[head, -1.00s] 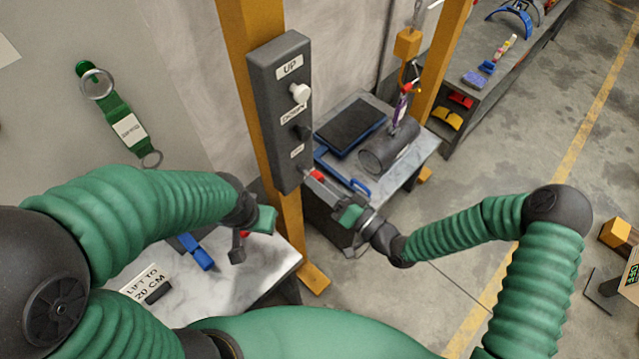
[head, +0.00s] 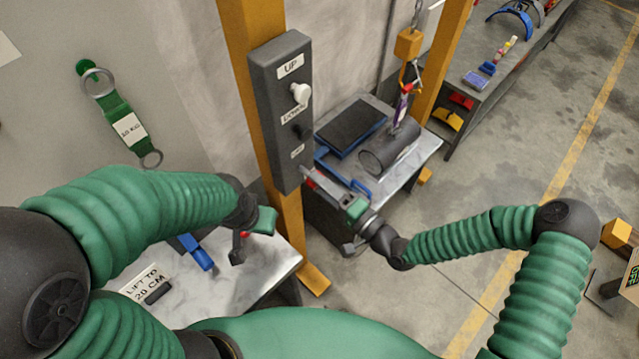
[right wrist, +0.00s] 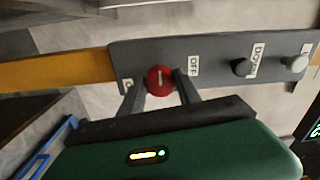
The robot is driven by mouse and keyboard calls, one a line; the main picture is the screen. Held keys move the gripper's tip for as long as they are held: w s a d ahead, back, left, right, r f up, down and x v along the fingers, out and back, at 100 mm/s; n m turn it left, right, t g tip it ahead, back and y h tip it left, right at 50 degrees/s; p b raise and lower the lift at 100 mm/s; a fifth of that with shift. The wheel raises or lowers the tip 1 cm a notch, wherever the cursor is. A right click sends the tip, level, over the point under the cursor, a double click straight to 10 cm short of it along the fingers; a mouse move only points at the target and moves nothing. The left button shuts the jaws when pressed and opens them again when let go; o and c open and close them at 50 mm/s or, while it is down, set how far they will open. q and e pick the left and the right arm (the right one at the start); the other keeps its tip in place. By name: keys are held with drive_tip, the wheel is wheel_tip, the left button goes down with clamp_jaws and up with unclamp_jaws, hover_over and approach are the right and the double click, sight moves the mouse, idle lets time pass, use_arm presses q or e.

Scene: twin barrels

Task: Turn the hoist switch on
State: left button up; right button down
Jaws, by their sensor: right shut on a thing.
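The grey hoist control box (head: 281,110) is fixed to a yellow post. It carries a white UP button (head: 299,94), a dark DOWN button (head: 302,131) and a red round switch knob (right wrist: 160,80) at its lower end. The knob sits between an OFF label (right wrist: 193,66) and a partly hidden label; its white line runs roughly up and down in the right wrist view. My right gripper (right wrist: 160,97) is shut on the knob, one finger on each side. My left gripper (head: 240,246) hangs above the near table; its opening is unclear.
A dark cylinder (head: 389,149) hangs by a strap under a yellow hoist block (head: 408,43), over a table with a black-topped blue scale (head: 350,126). A green 20 KG-style strap (head: 125,122) hangs on the left wall.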

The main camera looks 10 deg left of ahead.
drive_tip(key=shift+d+f, duration=0.15)
drive_tip(key=shift+f, duration=0.15)
drive_tip(key=c, duration=1.2)
unclamp_jaws()
drive_tip(key=shift+o, duration=1.2)
use_arm(q)
drive_tip(key=shift+d, duration=0.35)
use_arm(e)
drive_tip(key=shift+o, duration=0.5)
drive_tip(key=shift+d+r, duration=0.15)
drive_tip(key=shift+d, duration=0.05)
use_arm(q)
drive_tip(key=shift+a, duration=0.15)
use_arm(e)
drive_tip(key=shift+a, duration=0.1)
use_arm(q)
drive_tip(key=shift+s+b+x, duration=0.25)
drive_tip(key=shift+b+x, duration=0.95)
use_arm(e)
drive_tip(key=v, duration=1.7)
use_arm(q)
drive_tip(key=shift+f, duration=0.1)
use_arm(e)
drive_tip(key=shift+w, duration=0.1)
